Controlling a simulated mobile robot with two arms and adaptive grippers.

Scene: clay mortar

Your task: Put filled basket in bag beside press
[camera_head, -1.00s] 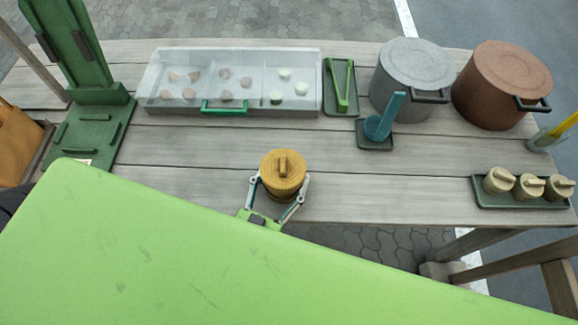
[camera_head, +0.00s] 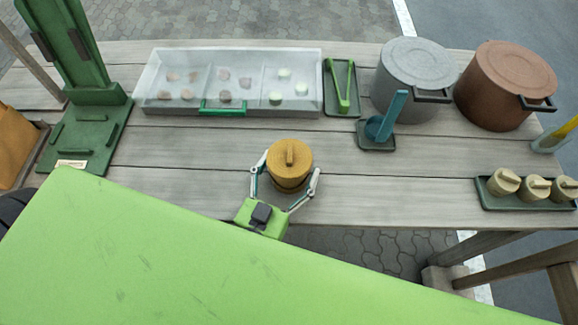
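I cannot tell whether the basket's underside touches the table. The basket's contents are hidden by the lid. The green press (camera_head: 85,125) stands at the left end of the table. The orange-brown bag (camera_head: 17,148) is left of the press, cut off by the picture edge. My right gripper is not in view.
A clear-lidded case (camera_head: 235,85) lies behind the basket. A green tray with tongs (camera_head: 342,88), a blue ladle (camera_head: 388,118), a grey pot (camera_head: 410,78) and a copper pot (camera_head: 503,85) stand right. Planks between press and basket are clear.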

